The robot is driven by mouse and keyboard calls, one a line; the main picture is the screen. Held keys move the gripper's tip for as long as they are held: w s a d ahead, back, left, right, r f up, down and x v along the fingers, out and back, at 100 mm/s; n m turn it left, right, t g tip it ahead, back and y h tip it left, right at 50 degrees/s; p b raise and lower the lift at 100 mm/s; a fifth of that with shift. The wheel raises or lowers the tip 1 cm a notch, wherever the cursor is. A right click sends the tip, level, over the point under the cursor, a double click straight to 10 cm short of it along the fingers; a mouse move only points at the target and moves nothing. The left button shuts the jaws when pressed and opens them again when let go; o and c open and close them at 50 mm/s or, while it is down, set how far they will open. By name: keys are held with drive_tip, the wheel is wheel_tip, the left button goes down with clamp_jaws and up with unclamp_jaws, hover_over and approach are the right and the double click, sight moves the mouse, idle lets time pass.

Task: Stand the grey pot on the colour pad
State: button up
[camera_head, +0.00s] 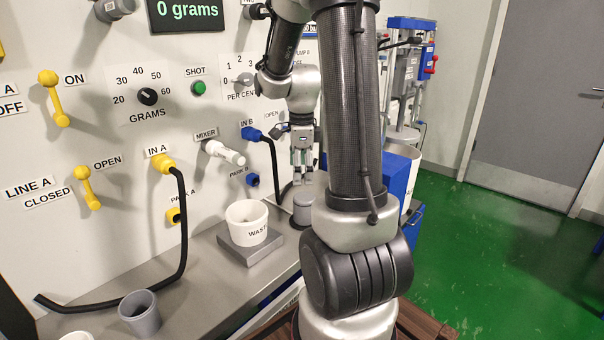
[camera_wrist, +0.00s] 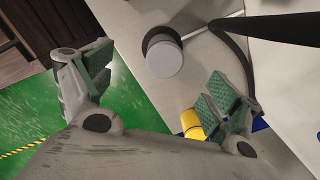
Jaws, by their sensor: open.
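A grey open-topped pot (camera_head: 141,314) stands upright on the bench at the lower left of the head view. A second grey, round, pot-like thing (camera_head: 303,211) stands farther along the bench below my gripper (camera_head: 301,165). In the wrist view this round thing (camera_wrist: 164,59) has a pale flat top and a dark edge behind it. My gripper (camera_wrist: 155,88) is open and empty. Its fingers are wide apart, with the round thing beyond their tips, and no contact shows. I cannot make out a colour pad in either view.
A white WASTE pot (camera_head: 248,222) stands on a grey block (camera_head: 250,247) left of my gripper. A black hose (camera_head: 183,235) lies along the bench (camera_head: 205,275). Yellow and blue fittings and a white mixer handle (camera_head: 224,152) stick out from the panel. Green floor is open at right.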

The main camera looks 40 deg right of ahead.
drive_tip(key=s+a+r+n+t, duration=0.2)
drive_tip(key=s+a+r+n, duration=0.4)
drive_tip(key=n, duration=0.6)
drive_tip(key=s+a+r+n+t, duration=0.1)
drive_tip(key=s+a+r+n, duration=0.5)
drive_tip(key=s+n, duration=0.3)
drive_tip(key=a+n, duration=0.1)
drive_tip(key=n, duration=0.2)
drive_tip(key=shift+s+r+n+t, duration=0.2)
drive_tip(key=shift+r+n+t, duration=0.2)
